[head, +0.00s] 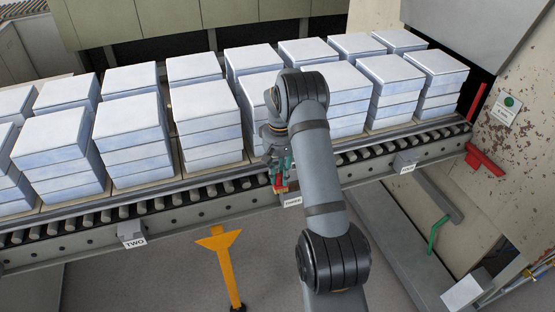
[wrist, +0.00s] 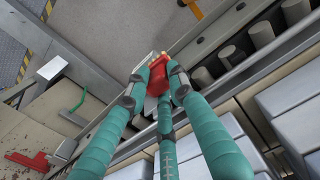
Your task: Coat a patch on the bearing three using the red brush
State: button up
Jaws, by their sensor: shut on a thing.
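My gripper (head: 279,168) is at the front rail of the roller conveyor (head: 200,208), partly hidden by my arm. In the wrist view my gripper (wrist: 157,88) has its teal fingers closed around the red brush (wrist: 158,73). A little of the red brush (head: 279,187) also shows in the head view, just above the bearing three label (head: 292,202). The bearing itself is largely hidden behind the brush and gripper. I cannot tell whether the bristles touch it.
Stacks of pale blue-white blocks (head: 205,105) stand close behind my gripper on the conveyor. Bearing two (head: 131,232) is to the left, another labelled bearing (head: 405,163) to the right. An orange stand (head: 219,240) is in front. A red bracket (head: 485,160) and green handle (head: 437,235) are at right.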

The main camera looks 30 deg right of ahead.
jog(key=shift+w+d+r+p, duration=0.15)
jog(key=shift+r+p, duration=0.1)
jog(key=shift+r, duration=0.3)
jog(key=shift+s+d+r+p, duration=0.1)
jog(key=shift+r+p, duration=0.15)
jog(key=shift+r, duration=0.3)
jog(key=shift+r+p, duration=1.45)
jog(key=shift+r, duration=0.6)
jog(key=shift+a, duration=0.1)
jog(key=shift+r+p, duration=0.1)
jog(key=shift+p, duration=0.5)
